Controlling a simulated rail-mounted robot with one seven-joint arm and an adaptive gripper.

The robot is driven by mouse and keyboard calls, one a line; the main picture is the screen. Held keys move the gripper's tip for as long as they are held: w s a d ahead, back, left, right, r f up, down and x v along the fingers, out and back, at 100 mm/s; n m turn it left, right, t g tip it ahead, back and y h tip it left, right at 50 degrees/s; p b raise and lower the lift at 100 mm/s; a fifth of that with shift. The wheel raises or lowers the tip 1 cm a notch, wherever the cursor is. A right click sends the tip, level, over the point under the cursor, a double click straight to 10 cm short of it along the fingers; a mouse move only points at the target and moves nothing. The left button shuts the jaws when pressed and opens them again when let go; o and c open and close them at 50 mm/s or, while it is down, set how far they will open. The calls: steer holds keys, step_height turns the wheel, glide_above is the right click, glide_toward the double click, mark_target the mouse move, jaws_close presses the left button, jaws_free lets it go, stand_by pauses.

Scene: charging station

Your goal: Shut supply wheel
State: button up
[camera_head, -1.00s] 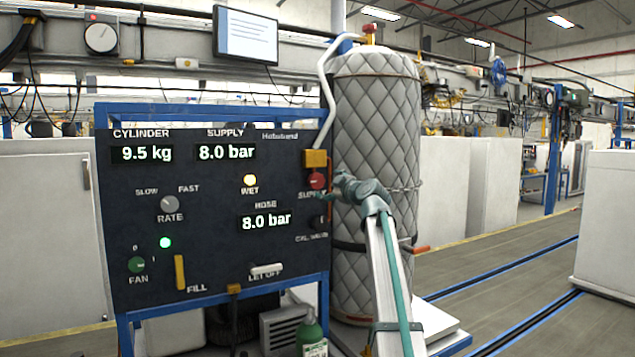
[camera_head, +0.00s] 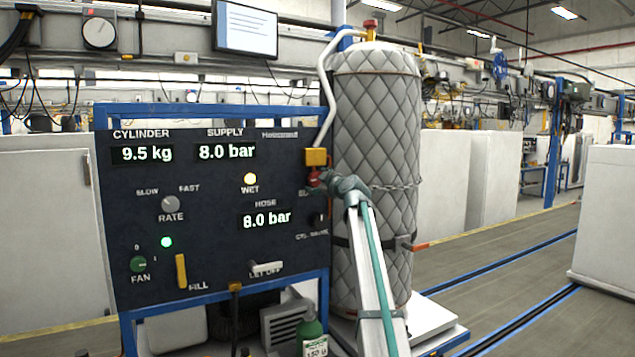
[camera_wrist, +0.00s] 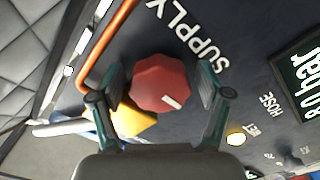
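The supply wheel is a red, eight-sided knob (camera_wrist: 160,84) with a pale mark on its face, beside the "SUPPLY" lettering in the wrist view. In the head view the wheel (camera_head: 314,177) is at the panel's right edge, partly hidden by my gripper (camera_head: 322,182). In the wrist view my gripper (camera_wrist: 160,90) is open, one finger on each side of the wheel. Small gaps seem to show between the fingers and the wheel; contact cannot be told. The dark control panel (camera_head: 215,225) reads supply 8.0 bar, hose 8.0 bar and cylinder 9.5 kg.
A yellow block (camera_head: 316,157) sits just above the wheel, with a white hose (camera_head: 325,85) rising from it. A quilted grey cylinder (camera_head: 375,110) stands close behind my arm. An orange pipe (camera_wrist: 105,45) runs near the left finger in the wrist view.

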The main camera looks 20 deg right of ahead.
steer(key=c, duration=0.8)
steer(key=shift+f+m+b, duration=0.1)
steer(key=shift+m+b, duration=0.3)
steer(key=shift+b, duration=0.2)
steer(key=shift+f+m+b, duration=0.1)
steer(key=shift+m+b, duration=0.5)
steer(key=shift+b, duration=0.15)
steer(key=m+b, duration=0.2)
steer(key=shift+m, duration=0.3)
steer(key=m+b, duration=0.2)
steer(key=m, duration=0.4)
steer(key=shift+a, duration=0.2)
steer(key=m, duration=0.4)
steer(key=shift+a, duration=0.1)
steer(key=shift+r+m+p, duration=0.2)
steer(key=shift+m+p, duration=0.1)
steer(key=shift+m, duration=1.3)
